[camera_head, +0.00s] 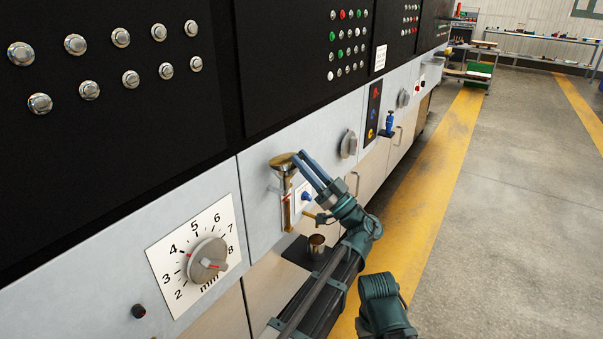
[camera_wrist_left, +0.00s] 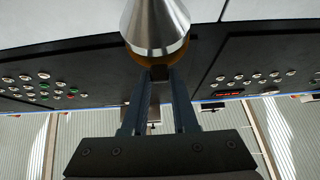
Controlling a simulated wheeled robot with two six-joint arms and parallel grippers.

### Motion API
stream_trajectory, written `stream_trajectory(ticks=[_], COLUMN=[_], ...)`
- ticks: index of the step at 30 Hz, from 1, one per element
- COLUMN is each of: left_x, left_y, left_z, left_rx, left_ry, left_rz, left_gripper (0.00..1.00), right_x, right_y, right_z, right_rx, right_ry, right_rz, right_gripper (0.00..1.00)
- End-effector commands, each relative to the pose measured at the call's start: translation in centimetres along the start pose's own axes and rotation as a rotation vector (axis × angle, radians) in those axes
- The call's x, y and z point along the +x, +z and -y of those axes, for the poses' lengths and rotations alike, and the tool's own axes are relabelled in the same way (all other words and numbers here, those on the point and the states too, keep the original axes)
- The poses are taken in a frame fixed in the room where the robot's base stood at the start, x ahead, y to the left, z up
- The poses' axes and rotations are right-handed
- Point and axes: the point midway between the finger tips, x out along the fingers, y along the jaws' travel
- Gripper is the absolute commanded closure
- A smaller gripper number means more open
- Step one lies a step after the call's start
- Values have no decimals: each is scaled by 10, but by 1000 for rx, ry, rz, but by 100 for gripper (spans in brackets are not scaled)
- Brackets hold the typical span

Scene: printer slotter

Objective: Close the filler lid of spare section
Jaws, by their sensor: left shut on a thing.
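The filler (camera_head: 284,184) is a brass-coloured fitting with a sight tube on the grey machine front. The round brass filler lid (camera_head: 281,160) shows at its top, beside my fingertips. My left gripper (camera_head: 299,157) reaches up from the lower right, shut on the lid's edge. In the left wrist view, my left gripper's fingertips (camera_wrist_left: 160,75) close around a small dark tab at the rim of the brass lid (camera_wrist_left: 199,50), by a shiny metal cone (camera_wrist_left: 155,22). I cannot tell how far the lid stands open. My right gripper is out of view.
A blue valve knob (camera_head: 306,196) and a brass spout sit right of the filler, with a metal cup (camera_head: 316,246) on a dark shelf below. The floor (camera_head: 490,200) at right is clear.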

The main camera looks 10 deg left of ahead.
Motion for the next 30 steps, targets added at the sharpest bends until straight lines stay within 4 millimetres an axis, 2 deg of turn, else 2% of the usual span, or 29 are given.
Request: stream_trajectory(ticks=[9,15,23,24,28,30], left_x=[-16,-19,-17,-17,-17,-17], left_y=[21,27,25,25,24,24], left_z=[1,1,1,1,1,1], left_rx=[0,-1,0,0,0,0], left_ry=[-2,-2,-2,-2,-3,-3], left_rz=[-12,-74,-94,-94,-94,-95], left_gripper=[100,100,100,66,43,43], right_x=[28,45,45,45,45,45], right_y=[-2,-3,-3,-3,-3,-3], right_z=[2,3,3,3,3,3], right_rx=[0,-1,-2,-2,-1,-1], right_ry=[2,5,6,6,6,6], right_rz=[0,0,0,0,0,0], right_gripper=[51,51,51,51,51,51])
